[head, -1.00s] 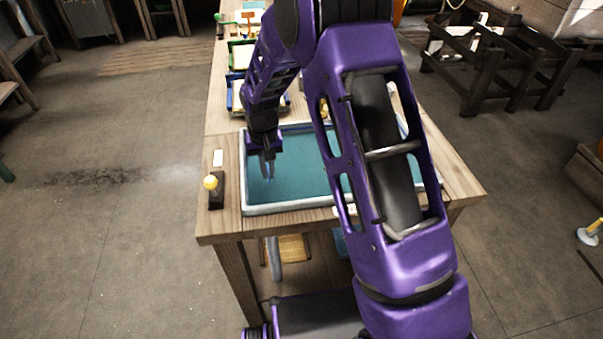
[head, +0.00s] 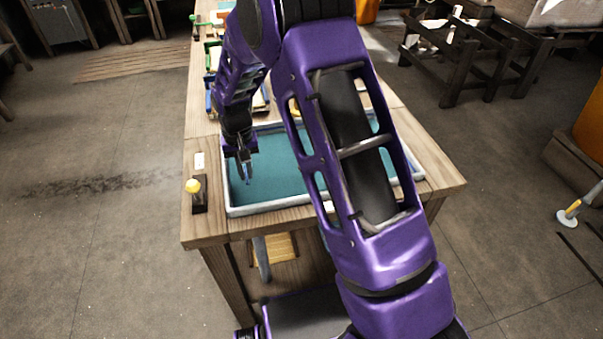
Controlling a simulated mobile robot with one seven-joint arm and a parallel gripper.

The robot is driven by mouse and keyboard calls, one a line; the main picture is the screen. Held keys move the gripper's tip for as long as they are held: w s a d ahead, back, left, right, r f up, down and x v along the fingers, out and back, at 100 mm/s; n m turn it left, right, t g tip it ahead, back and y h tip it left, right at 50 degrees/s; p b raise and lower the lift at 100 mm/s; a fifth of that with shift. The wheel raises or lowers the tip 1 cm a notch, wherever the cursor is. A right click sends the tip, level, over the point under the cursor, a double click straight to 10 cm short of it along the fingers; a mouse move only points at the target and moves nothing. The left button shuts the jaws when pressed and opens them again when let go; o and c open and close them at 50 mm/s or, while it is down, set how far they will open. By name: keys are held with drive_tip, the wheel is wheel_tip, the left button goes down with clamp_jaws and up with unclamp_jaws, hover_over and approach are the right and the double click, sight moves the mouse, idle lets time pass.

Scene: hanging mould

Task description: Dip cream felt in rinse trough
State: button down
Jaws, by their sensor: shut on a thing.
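The rinse trough (head: 290,204), a pale-rimmed tray of teal water, is set at the near end of the wooden bench. My arm crosses in front of it and hides part of its middle and right. My gripper (head: 246,175) points down over the left part of the trough, its fingers close together and their tips at or near the water. I cannot tell whether the tips are under the surface. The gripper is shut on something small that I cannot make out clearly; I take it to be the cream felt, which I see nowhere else.
More trays stand farther back along the bench, partly behind my arm. Open floor lies to the left; a dark wooden rack (head: 470,60) stands at the back right.

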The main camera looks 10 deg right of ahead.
drive_tip(key=shift+d, duration=0.75)
drive_tip(key=shift+a, duration=0.15)
drive_tip(key=shift+a, duration=1.4)
drive_tip(key=shift+d, duration=0.1)
drive_tip(key=shift+d, duration=1.45)
drive_tip(key=shift+r, duration=0.1)
wheel_tip(320, 180, up, 11)
drive_tip(key=p, duration=0.7)
